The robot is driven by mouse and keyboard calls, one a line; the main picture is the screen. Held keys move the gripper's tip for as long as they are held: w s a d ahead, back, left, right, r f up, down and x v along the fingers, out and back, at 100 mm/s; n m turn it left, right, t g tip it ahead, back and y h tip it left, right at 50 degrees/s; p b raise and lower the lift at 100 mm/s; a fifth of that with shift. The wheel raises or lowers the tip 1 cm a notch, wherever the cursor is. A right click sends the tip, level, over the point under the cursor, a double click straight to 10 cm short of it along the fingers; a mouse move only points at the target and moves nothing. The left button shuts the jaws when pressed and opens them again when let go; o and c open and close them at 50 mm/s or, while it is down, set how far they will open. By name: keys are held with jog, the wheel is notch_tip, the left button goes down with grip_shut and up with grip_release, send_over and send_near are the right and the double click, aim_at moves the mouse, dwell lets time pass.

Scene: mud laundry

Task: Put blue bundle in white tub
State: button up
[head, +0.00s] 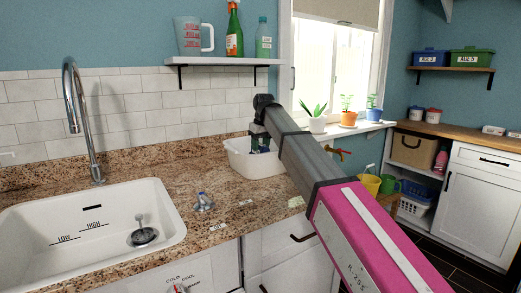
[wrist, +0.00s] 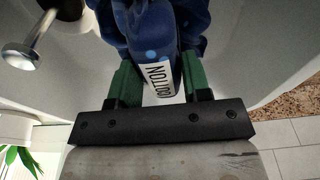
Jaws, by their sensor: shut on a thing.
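The blue bundle (wrist: 150,45), with light dots and a white COTTON label, sits between the green fingers of my gripper (wrist: 160,82) in the wrist view. My gripper (head: 258,141) is shut on it. In the head view the white tub (head: 248,163) stands on the counter near the back wall, and my gripper reaches down at its opening. A little of the bundle (head: 265,145) shows there; the tub's front wall hides what is lower. Pale tub walls (wrist: 245,55) surround the bundle in the wrist view. I cannot tell whether the bundle touches the tub bottom.
A white sink (head: 60,235) with a tall tap (head: 75,110) is at left. A small metal and blue object (head: 202,203) lies on the granite counter. A shelf (head: 218,61) with bottles hangs above. Potted plants (head: 317,122) stand on the sill, right of the tub.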

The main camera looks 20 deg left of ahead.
jog(key=shift+f, duration=0.8)
jog(key=o, duration=1.2)
jog(key=shift+f, duration=0.1)
jog(key=shift+c, duration=0.2)
notch_tip(320, 180, up, 12)
jog(key=s+d, duration=0.1)
jog(key=shift+d, duration=0.2)
jog(key=shift+s, duration=0.1)
